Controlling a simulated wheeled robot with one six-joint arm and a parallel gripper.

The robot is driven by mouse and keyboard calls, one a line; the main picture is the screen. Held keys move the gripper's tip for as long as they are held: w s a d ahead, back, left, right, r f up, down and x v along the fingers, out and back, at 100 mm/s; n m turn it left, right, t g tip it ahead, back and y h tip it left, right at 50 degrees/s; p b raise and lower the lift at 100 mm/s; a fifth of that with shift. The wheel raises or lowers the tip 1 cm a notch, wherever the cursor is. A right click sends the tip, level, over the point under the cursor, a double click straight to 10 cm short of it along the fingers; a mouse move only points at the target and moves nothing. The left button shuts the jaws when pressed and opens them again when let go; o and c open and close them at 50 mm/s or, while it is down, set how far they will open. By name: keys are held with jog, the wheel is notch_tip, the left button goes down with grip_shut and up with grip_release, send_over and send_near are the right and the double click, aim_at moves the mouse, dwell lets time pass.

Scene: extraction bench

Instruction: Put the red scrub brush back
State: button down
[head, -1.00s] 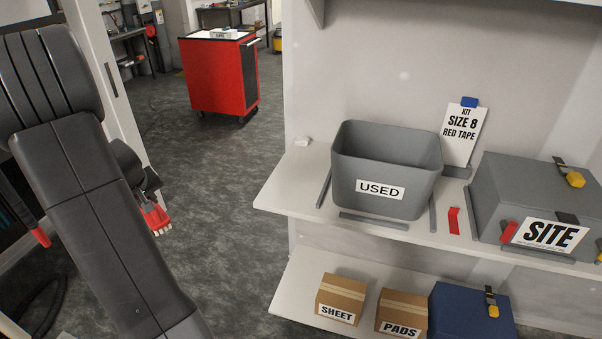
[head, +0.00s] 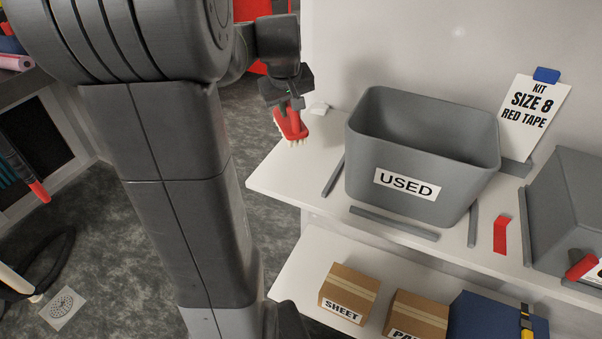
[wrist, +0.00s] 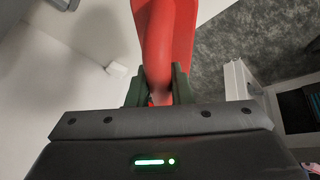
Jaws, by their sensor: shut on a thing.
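My gripper (head: 291,104) is shut on the red scrub brush (head: 290,124), which hangs from it with pale bristles showing below. In the head view the brush is near the left end of the upper shelf, to the left of the grey USED bin (head: 365,155) and apart from it. In the wrist view the red brush (wrist: 165,40) rises from between my gripper's dark green fingers (wrist: 157,88). Its far end runs out of the top of that view.
The upper shelf (head: 285,180) holds the bin between grey strips, a red tape piece (head: 500,236), a kit card (head: 533,105) and a grey case (head: 565,215). Boxes (head: 348,292) and a blue case stand on the lower shelf.

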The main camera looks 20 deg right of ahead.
jog(key=shift+s+d+r, duration=0.2)
jog(key=shift+s+d, duration=0.7)
jog(key=shift+s, duration=0.25)
jog(key=shift+s+d+f, duration=0.1)
jog(key=shift+s+f, duration=0.05)
jog(key=shift+f, duration=0.2)
notch_tip(320, 180, down, 9)
jog(key=shift+f, duration=0.15)
jog(key=c, duration=1.3)
grip_release()
